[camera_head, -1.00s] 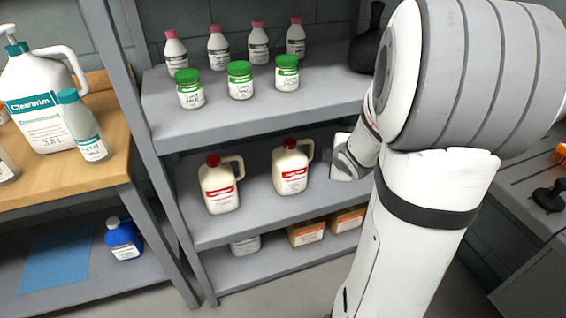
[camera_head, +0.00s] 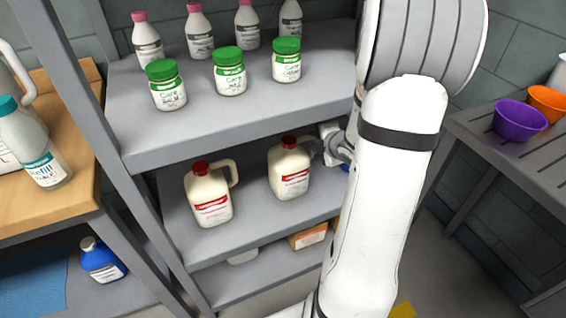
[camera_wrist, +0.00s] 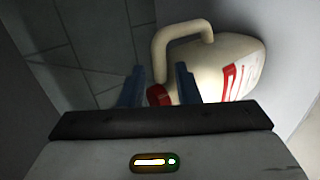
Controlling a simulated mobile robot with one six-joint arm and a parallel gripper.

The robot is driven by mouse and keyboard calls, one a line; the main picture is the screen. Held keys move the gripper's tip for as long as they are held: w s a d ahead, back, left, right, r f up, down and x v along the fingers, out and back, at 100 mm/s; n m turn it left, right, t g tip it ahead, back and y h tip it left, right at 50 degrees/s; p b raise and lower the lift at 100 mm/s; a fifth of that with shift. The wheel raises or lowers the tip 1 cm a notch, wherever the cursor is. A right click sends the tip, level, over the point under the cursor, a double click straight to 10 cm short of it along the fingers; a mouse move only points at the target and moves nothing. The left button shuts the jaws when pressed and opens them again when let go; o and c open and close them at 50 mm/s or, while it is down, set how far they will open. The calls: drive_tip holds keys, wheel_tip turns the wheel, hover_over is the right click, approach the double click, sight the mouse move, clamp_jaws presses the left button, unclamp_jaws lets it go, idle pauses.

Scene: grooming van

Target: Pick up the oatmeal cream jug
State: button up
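Two cream-coloured jugs with red caps and red-and-white labels stand upright on the middle shelf: a left jug (camera_head: 209,196) and a right jug (camera_head: 289,170). My gripper (camera_head: 329,150) is just right of the right jug, near its handle, and partly hidden by my arm. In the wrist view, one cream jug (camera_wrist: 235,55) appears sideways, with its handle and red cap toward my gripper (camera_wrist: 160,76). The two blue fingers are apart, with the cap and part of the handle showing between them. I cannot tell whether they touch the jug.
The shelf above (camera_head: 205,125) holds green-lidded jars (camera_head: 230,75) and pink-capped bottles (camera_head: 199,35), close over the jugs. A box (camera_head: 308,237) sits on the shelf below. A wooden bench stands left. Purple (camera_head: 519,121) and orange (camera_head: 549,102) bowls sit on the right-hand table.

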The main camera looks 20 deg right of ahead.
sight(308, 139)
drive_tip(key=b+x, duration=0.1)
drive_tip(key=x, duration=0.6)
drive_tip(key=shift+w+d+b, duration=0.1)
drive_tip(key=shift+w+b, duration=0.05)
drive_tip(key=shift+b, duration=0.15)
clamp_jaws()
